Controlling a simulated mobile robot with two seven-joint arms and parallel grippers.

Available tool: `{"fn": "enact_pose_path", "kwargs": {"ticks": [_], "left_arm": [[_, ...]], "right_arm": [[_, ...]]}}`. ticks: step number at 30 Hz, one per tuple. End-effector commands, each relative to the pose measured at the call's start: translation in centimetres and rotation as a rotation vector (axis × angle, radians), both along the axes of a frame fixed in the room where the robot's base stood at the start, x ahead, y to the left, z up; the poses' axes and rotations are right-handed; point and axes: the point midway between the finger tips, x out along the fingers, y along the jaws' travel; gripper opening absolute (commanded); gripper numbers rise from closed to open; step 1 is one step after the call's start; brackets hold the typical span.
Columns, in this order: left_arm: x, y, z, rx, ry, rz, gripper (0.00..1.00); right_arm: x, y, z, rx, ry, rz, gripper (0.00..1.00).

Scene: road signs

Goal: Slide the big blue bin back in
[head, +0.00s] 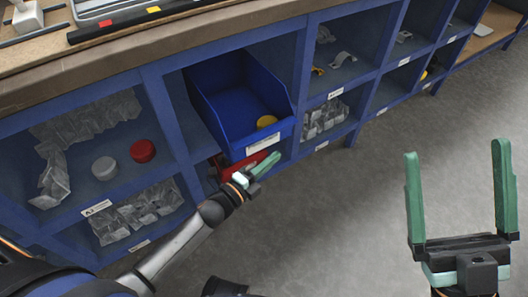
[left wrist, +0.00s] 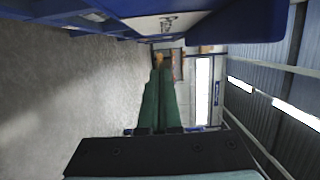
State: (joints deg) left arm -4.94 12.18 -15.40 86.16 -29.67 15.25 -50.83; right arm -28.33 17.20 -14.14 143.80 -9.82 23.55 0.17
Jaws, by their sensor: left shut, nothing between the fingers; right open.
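The big blue bin (head: 235,106) sits in the shelf unit's upper middle compartment in the head view, its front sticking out past the shelf edge. It has a white label on its front and a yellow round thing inside. Part of a blue labelled front (left wrist: 185,20) shows at the top of the left wrist view. My left gripper (head: 268,165) is shut and empty, just below and in front of the bin's front; contact cannot be told. Its closed green fingers (left wrist: 160,95) also show in the left wrist view. My right gripper (head: 455,190) is open and empty over the floor at right.
The blue shelf unit (head: 170,120) has open compartments with clear bags, a red lid (head: 142,151) and a grey lid (head: 104,168). A red bin (head: 232,166) lies below the blue bin, behind my left gripper. A wooden worktop (head: 140,62) runs above. The grey floor at right is clear.

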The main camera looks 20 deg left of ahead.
Motion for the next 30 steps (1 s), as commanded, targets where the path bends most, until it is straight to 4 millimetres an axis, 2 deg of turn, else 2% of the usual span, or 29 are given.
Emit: {"fn": "enact_pose_path", "kwargs": {"ticks": [3,9,23,30], "left_arm": [[1.4,1.3,-0.2,0.005,-0.001,0.0,0.0],[2.5,2.8,-0.1,0.001,0.0,0.0,0.0],[2.9,3.3,0.0,0.0,0.0,0.0,0.0],[5.7,6.8,0.0,0.004,-0.002,0.003,0.0]], "right_arm": [[0.0,0.1,-0.9,-0.005,0.006,0.008,1.0],[0.0,0.2,-1.3,-0.012,0.005,0.012,1.0],[0.0,0.2,-1.2,-0.011,0.002,0.011,1.0],[0.0,0.3,-2.0,-0.015,0.0,0.007,1.0]]}}
